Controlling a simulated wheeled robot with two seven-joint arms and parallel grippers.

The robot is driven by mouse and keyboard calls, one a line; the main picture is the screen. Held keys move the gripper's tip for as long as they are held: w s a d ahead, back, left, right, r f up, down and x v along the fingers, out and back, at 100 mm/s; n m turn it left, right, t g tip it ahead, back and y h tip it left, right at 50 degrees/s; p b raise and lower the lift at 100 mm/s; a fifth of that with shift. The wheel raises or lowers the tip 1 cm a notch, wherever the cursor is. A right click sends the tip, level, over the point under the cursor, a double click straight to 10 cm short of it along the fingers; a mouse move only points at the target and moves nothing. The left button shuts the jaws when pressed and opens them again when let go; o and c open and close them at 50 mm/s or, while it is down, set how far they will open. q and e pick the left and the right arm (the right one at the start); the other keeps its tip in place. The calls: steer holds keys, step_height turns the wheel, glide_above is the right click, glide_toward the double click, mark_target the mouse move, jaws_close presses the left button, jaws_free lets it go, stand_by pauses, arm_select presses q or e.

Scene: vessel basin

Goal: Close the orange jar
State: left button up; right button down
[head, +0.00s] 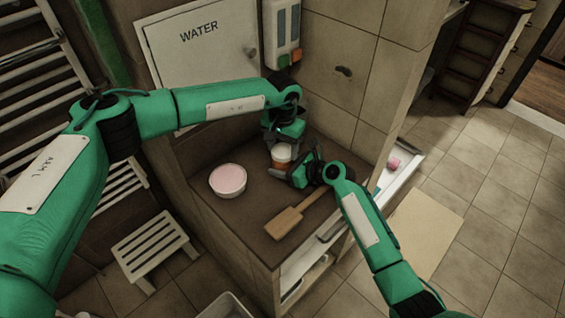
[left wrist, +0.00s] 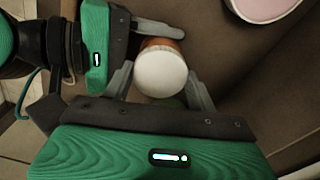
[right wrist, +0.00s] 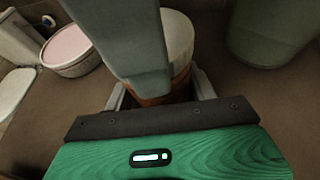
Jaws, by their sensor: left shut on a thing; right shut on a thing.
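The orange jar (head: 280,166) stands on the brown counter, with a white lid (head: 281,152) on its top. The lid shows from above in the left wrist view (left wrist: 160,72), with a bit of orange behind it. My left gripper (left wrist: 160,88) comes from above, its fingers shut on the lid's two sides. My right gripper (right wrist: 160,92) comes from the right, low down, shut on the orange body. In the right wrist view a left finger hides part of the lid and jar. I cannot tell whether the lid is fully seated.
A white bowl with pink contents (head: 228,180) stands left of the jar. A wooden board with a handle (head: 284,223) lies near the counter's front edge, close to my right arm. Tiled wall and a dispenser (head: 283,30) are behind. A slatted stool (head: 150,246) stands on the floor.

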arm_select(q)
steer(key=m, duration=0.2)
steer(key=shift+m, duration=0.4)
steer(key=o, duration=1.2)
steer(key=shift+c, duration=0.2)
step_height(320, 180, up, 12)
arm_select(e)
steer(key=shift+c, duration=2)
jaws_free()
arm_select(q)
steer(key=shift+f+b, duration=0.5)
arm_select(e)
steer(key=v, duration=1.3)
steer(key=shift+s+d+r, duration=0.15)
steer(key=shift+d, duration=0.15)
